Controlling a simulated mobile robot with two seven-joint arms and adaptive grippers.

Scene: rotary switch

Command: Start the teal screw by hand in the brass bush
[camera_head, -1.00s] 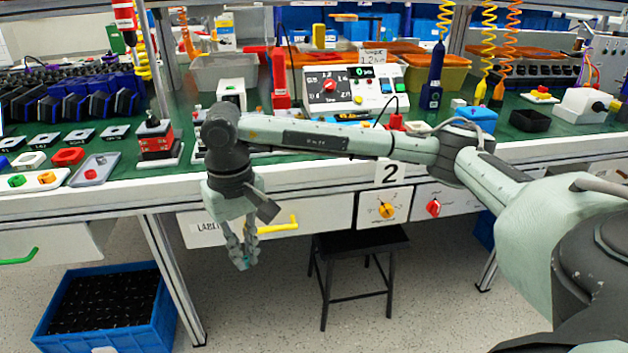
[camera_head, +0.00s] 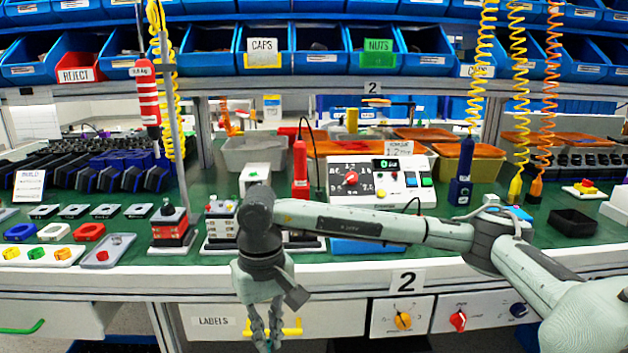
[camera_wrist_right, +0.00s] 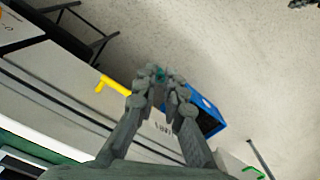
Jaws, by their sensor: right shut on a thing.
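My right gripper (camera_head: 267,340) hangs fingers-down in front of the bench's front edge, before the LABELS drawer. In the right wrist view my right gripper (camera_wrist_right: 165,78) is shut on a small teal thing, the teal screw (camera_wrist_right: 161,75), which shows only as a speck between the fingertips. The screw's length and tilt cannot be made out. The brass bush cannot be picked out. My left gripper is not in view.
The LABELS drawer (camera_head: 213,322) with its yellow handle is close behind my right gripper. A white test box (camera_head: 352,180) stands mid-bench. A red driver (camera_head: 148,100) hangs at the left and a blue one (camera_head: 461,175) at the right. Blue bins (camera_head: 320,48) line the upper shelf.

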